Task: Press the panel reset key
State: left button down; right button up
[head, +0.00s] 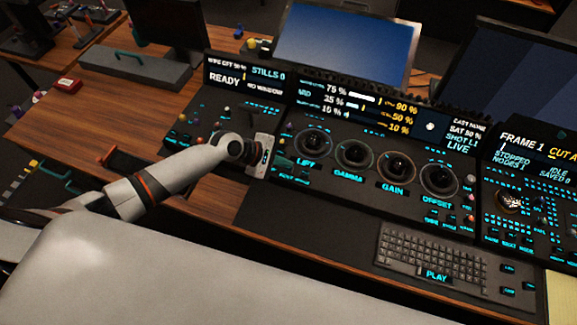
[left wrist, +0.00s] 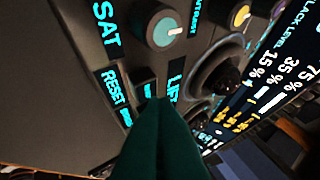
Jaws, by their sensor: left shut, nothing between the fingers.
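The control panel (head: 330,190) has trackballs labelled LIFT, GAMMA, GAIN and OFFSET in the head view. My left gripper (head: 283,163) is over the panel's left part, beside the LIFT trackball. In the left wrist view its dark green fingers (left wrist: 158,108) are shut together and empty. A RESET label (left wrist: 115,88) is left of the fingertips. A small dark key (left wrist: 146,82) with teal marking lies just beyond the tips, between the RESET and LIFT labels. The fingers hide part of this area, and I cannot tell whether they touch a key. My right gripper is not in view.
The LIFT trackball (left wrist: 222,78) and a teal-capped knob (left wrist: 163,28) labelled SAT stand close to the fingers. A keyboard (head: 430,255) lies front right. Screens (head: 345,45) stand behind the panel. Bare wooden desk (head: 60,120) lies to the left.

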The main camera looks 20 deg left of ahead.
aim_at(284, 169)
pick_arm(q)
jog(key=shift+f, duration=0.7)
dwell(0.6)
dwell(0.4)
jog(key=shift+r+p, duration=0.85)
jog(key=shift+r, duration=0.1)
notch_tip(284, 169, up, 5)
jog(key=p, duration=0.5)
jog(key=shift+r+p, duration=0.1)
jog(key=shift+p, duration=0.2)
